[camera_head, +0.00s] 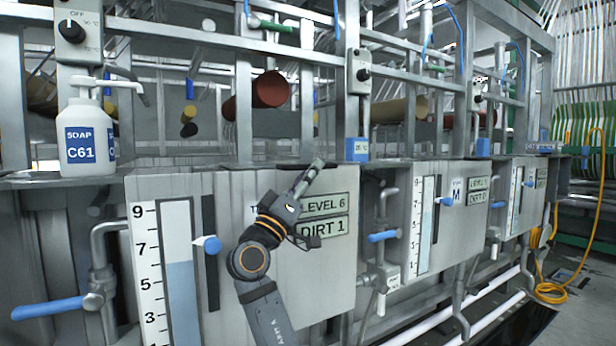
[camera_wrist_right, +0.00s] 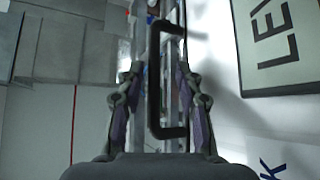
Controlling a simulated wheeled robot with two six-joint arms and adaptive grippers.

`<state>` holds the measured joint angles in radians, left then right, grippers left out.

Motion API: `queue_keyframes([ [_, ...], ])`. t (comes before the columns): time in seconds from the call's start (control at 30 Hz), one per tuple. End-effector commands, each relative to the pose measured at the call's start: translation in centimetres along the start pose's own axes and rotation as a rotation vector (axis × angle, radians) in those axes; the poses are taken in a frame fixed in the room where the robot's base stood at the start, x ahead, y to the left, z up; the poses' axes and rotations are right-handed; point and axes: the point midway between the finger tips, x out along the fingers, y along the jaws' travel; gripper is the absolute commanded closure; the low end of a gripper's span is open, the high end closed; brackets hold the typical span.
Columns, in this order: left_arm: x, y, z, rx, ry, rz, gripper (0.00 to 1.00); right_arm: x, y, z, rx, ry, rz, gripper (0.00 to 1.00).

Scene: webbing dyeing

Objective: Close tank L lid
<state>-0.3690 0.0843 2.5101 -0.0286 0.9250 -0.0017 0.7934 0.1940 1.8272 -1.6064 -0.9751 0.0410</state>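The nearest tank (camera_head: 170,187) has a light grey front with a level gauge (camera_head: 165,270) and plates reading LEVEL 6 and DIRT 1. My right gripper (camera_head: 311,172) is in front of this panel, its tip near the tank's top edge, covering part of the tank's name. In the right wrist view, its two fingers (camera_wrist_right: 160,85) are apart. A black bar handle (camera_wrist_right: 154,80) shows between them, with no clear contact. I cannot make out the lid's outline or whether it is open. My left gripper is not in view.
A white soap bottle (camera_head: 87,140) stands on the ledge at left. Blue-handled valves (camera_head: 48,308) stick out from the front. Metal posts (camera_head: 352,80) and rails rise above the tanks. A yellow hose (camera_head: 550,292) hangs at the far right.

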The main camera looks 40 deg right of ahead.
Motion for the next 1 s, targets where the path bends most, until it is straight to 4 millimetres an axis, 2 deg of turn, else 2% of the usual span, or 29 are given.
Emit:
queue_keyframes([
  [0.17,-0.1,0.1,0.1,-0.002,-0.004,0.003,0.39,-1.4,-0.1,0.0,0.001,0.001,-0.003,0.64],
  [0.4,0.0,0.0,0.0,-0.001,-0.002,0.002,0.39,-7.2,-0.1,0.0,0.002,-0.002,-0.008,0.64],
  [0.6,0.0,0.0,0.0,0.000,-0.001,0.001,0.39,-10.9,-0.1,0.0,0.000,-0.002,-0.005,0.64],
  [0.77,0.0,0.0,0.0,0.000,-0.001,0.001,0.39,-12.0,0.0,0.0,0.000,-0.001,-0.002,0.64],
  [1.0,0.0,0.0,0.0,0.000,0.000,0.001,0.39,-12.1,0.0,0.0,0.000,0.000,0.000,0.64],
])
